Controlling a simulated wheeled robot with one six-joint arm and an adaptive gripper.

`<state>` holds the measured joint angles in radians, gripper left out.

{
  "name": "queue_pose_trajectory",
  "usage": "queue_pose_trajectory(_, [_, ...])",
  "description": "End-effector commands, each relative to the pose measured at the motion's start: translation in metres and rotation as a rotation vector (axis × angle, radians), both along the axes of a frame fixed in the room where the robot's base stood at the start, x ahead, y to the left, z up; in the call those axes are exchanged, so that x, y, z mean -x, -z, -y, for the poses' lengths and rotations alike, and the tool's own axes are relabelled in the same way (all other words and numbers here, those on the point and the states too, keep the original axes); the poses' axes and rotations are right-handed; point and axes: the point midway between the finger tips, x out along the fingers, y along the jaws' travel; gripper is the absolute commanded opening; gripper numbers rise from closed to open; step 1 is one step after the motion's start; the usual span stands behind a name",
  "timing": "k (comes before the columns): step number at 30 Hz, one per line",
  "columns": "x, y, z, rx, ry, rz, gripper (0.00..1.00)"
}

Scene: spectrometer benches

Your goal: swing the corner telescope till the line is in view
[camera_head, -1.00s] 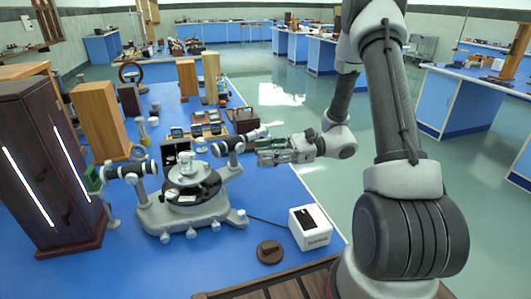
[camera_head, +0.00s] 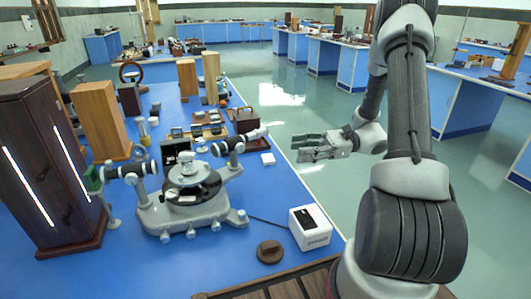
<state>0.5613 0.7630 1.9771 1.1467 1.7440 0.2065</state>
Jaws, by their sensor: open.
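The spectrometer (camera_head: 190,208) stands on the blue bench near its front right corner, with a round dark table and a pale cap in its middle. One telescope tube (camera_head: 247,139) points up and right on the bench's right side. Another tube (camera_head: 124,171) points left toward the dark wooden cabinet. My gripper (camera_head: 302,148) is right of the right-hand tube, over the floor beyond the bench edge. Its fingers are apart, hold nothing and do not touch the tube. The view in the eyepiece is not shown.
A white box (camera_head: 309,227) with a cable and a brown round knob-like piece (camera_head: 270,251) lie at the front right. The tall cabinet (camera_head: 45,165) with two bright slits stands left. Floor right of the bench is clear.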

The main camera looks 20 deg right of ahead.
Motion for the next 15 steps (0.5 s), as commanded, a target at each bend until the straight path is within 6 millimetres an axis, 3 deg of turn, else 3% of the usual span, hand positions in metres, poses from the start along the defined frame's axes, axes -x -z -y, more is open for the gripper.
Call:
queue_pose_trajectory(10, [0.001, 0.000, 0.008, 0.000, -0.001, -0.001, 0.43])
queue_pose_trajectory(11, [0.001, 0.000, 0.008, 0.000, -0.001, -0.001, 0.42])
queue_pose_trajectory(15, [0.000, -0.001, -0.003, 0.002, -0.030, 0.002, 0.16])
